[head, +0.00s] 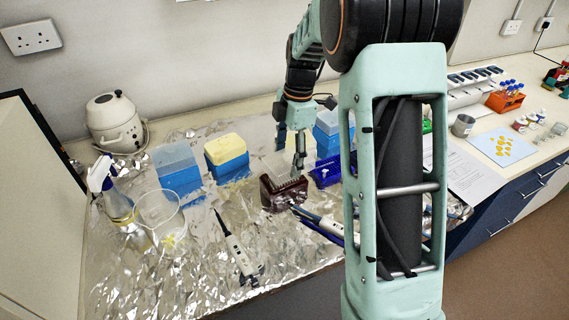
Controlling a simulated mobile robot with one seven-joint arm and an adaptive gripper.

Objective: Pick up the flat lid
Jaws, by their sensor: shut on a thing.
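My gripper (290,161) points down behind the dark red rack, its fingers spread around something thin. A pale, see-through flat piece, which looks like the flat lid (270,164), shows faintly at the fingers. Its outline is hard to make out against the shiny foil, and I cannot tell whether it touches the bench. The gripper is shut on it.
A dark red rack (283,193) stands just in front of my gripper. Blue tip boxes (180,179), one with a yellow top (226,150), stand to the left. A pipette (238,250), clear beaker (160,209) and spray bottle (119,204) are nearer.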

